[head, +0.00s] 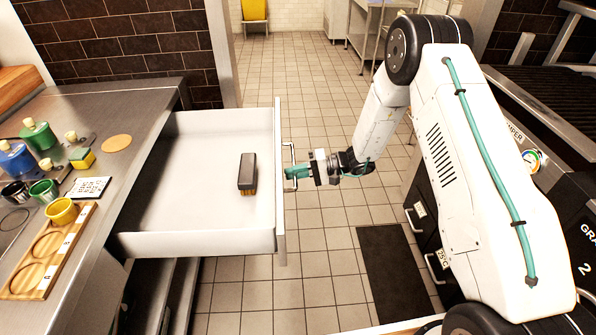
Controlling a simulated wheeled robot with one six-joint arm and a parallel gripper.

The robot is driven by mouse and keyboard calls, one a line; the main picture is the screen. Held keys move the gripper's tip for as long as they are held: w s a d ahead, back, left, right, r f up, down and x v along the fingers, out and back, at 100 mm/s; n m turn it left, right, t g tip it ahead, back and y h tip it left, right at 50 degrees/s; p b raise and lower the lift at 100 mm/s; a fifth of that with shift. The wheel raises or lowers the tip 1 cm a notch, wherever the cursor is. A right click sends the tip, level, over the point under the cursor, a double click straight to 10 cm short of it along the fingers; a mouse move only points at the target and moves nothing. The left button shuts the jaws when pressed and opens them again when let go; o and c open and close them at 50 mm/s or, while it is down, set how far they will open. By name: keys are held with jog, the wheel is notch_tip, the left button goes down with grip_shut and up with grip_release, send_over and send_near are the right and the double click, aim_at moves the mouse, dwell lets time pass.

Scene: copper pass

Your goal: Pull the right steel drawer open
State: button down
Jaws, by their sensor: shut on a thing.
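The steel drawer (205,225) stands well out from the counter on the left, and its white inside shows. A dark brush (247,172) with tan bristles lies in it near the front. The drawer's bar handle (290,152) is on the outer face of the front panel. My gripper (291,173) reaches in from the right, with teal fingers shut on the handle. The exact grip on the bar is small and partly hidden.
The steel counter (130,85) holds several bottles, small pots, a yellow sponge (82,158) and a wooden tray (20,283) with a yellow cup. A dark mat (395,270) lies on the tiled floor. Dark equipment stands at right. The aisle behind is clear.

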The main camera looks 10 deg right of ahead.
jog(key=shift+s, duration=0.1)
jog(key=c, duration=1.8)
grip_release()
jog(key=shift+c, duration=0.2)
jog(key=v, duration=0.7)
jog(key=shift+d, duration=0.4)
